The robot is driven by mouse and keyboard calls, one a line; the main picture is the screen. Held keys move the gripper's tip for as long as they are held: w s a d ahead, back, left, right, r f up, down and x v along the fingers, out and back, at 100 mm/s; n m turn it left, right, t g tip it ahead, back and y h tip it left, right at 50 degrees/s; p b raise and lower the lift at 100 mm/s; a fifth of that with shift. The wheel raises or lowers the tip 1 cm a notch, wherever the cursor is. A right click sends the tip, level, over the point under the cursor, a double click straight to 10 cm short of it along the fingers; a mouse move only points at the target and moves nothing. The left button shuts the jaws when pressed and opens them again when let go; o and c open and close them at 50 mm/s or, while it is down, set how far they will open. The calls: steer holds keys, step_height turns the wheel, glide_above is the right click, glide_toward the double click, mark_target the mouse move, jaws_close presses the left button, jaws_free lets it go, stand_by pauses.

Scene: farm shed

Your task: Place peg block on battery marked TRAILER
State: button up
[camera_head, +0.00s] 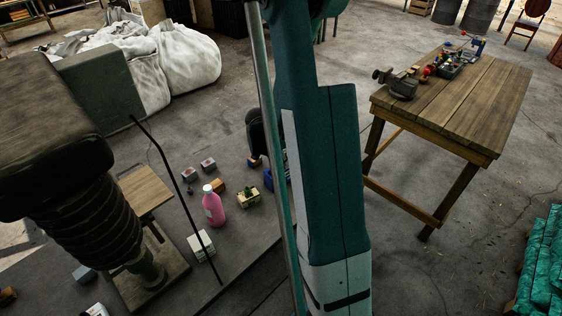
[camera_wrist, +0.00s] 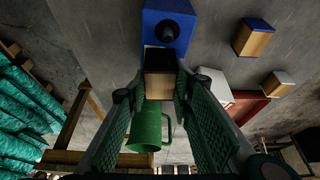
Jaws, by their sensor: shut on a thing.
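In the wrist view, my gripper (camera_wrist: 160,76) is shut on a small block (camera_wrist: 159,85) with a dark top and a wood-coloured side, which looks like the peg block. A blue box (camera_wrist: 152,30) with a black knob lies just beyond the held block. I cannot tell whether the two touch. I read no TRAILER marking in either view, so I cannot tell which thing is that battery. In the head view, my arm hides the gripper and the held block.
A green mug (camera_wrist: 146,130) shows between my fingers in the wrist view. A wooden table (camera_head: 462,115) stands at right.

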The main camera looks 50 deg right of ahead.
steer(key=shift+f, duration=0.2)
steer(key=o, duration=0.9)
steer(key=shift+r, duration=0.25)
steer(key=p+v, duration=0.1)
steer(key=v, duration=1.1)
stand_by(0.5)
